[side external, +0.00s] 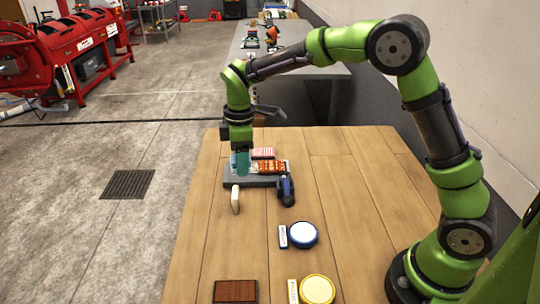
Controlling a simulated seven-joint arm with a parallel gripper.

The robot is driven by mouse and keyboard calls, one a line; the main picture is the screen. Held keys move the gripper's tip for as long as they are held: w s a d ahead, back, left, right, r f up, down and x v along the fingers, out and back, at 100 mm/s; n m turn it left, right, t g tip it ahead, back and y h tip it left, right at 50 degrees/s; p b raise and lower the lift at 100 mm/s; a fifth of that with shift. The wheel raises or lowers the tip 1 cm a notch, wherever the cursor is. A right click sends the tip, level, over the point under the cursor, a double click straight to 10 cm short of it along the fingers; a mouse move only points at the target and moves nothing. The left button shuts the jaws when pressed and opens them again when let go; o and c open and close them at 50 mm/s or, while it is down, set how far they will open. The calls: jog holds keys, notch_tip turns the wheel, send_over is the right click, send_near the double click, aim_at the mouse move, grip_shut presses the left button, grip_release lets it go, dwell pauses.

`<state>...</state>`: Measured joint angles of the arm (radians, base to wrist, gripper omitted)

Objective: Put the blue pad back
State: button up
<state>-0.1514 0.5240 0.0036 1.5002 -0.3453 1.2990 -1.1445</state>
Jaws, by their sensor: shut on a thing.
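My gripper (241,150) points down over the left part of a grey tray (232,182) at the far end of the wooden table. It is shut on a small teal-blue piece (242,164), which looks like the blue pad. The piece hangs upright below the jaws; I cannot tell whether its lower edge touches the tray. On the tray, to the right of it, lie an orange-red patterned block (271,167) and a pink-and-white striped block (263,153). My gripper and the piece hide part of the tray's left side.
A cream upright object (235,199) and a dark blue tool (286,191) stand just in front of the tray. Nearer are a blue-rimmed white round dish (303,235), a yellow round dish (317,289), each beside a small label, and a brown slab (235,291). The table's middle left is clear.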

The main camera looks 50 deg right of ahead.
jog(key=shift+m, duration=0.5)
jog(key=s+f, duration=0.2)
jog(key=s, duration=0.5)
jog(key=s+a+f, duration=0.1)
jog(key=s+f, duration=0.1)
jog(key=s, duration=0.4)
jog(key=s+a+f, duration=0.1)
jog(key=s+f, duration=0.2)
jog(key=s, duration=0.4)
jog(key=shift+s+f, duration=0.1)
jog(key=shift+s, duration=0.25)
jog(key=shift+w+f, duration=0.15)
send_over(237, 232)
jog(key=shift+s+f+m, duration=0.2)
jog(key=shift+f+m, duration=0.1)
jog(key=shift+f, duration=0.45)
jog(key=shift+w, duration=0.15)
jog(key=shift+f, duration=1.75)
